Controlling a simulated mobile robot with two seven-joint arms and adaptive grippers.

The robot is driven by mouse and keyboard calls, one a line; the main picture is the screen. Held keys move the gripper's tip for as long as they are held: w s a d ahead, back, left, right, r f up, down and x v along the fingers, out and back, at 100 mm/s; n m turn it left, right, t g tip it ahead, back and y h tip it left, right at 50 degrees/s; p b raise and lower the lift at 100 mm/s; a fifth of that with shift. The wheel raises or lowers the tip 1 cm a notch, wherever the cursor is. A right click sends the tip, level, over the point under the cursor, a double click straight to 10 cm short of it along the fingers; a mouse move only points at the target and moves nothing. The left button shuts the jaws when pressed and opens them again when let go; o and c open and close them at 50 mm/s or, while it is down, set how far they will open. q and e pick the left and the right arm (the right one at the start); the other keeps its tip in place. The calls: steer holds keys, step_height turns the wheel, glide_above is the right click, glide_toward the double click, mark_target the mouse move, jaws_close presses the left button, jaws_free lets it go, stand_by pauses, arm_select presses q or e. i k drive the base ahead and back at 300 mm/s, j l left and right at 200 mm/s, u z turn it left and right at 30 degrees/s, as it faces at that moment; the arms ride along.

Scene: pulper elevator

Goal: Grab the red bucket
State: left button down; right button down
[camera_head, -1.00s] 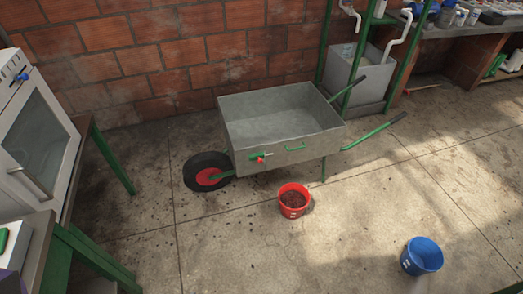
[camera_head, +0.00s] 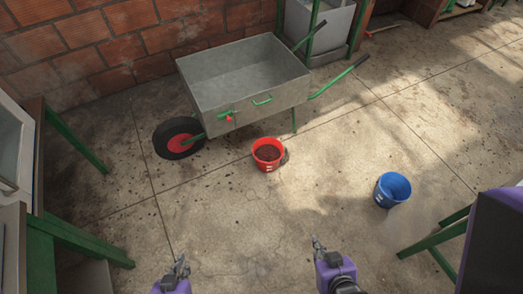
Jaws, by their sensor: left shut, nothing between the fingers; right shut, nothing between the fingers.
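The red bucket (camera_head: 267,155) stands upright on the concrete floor beside the wheelbarrow, with dark brown material inside. My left gripper (camera_head: 181,266) is at the bottom edge of the view, shut and empty, nearer to me than the bucket and to its left. My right gripper (camera_head: 317,241) is also at the bottom, shut and empty, nearer to me and to the right of the bucket. Both grippers are well apart from the bucket.
A metal wheelbarrow (camera_head: 245,84) stands just behind the bucket. A blue bucket (camera_head: 392,190) is to the right. A green-legged table (camera_head: 75,240) is at left, and another green frame (camera_head: 440,235) at lower right. The floor between the grippers and red bucket is clear.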

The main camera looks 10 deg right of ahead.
mark_target(267, 152)
steer(key=i+l, duration=0.3)
steer(key=i, duration=0.25)
steer(key=i+l, duration=0.3)
steer(key=i, duration=0.25)
steer(key=i+l, duration=0.3)
steer(key=i, duration=0.2)
steer(key=i+j+u, duration=0.05)
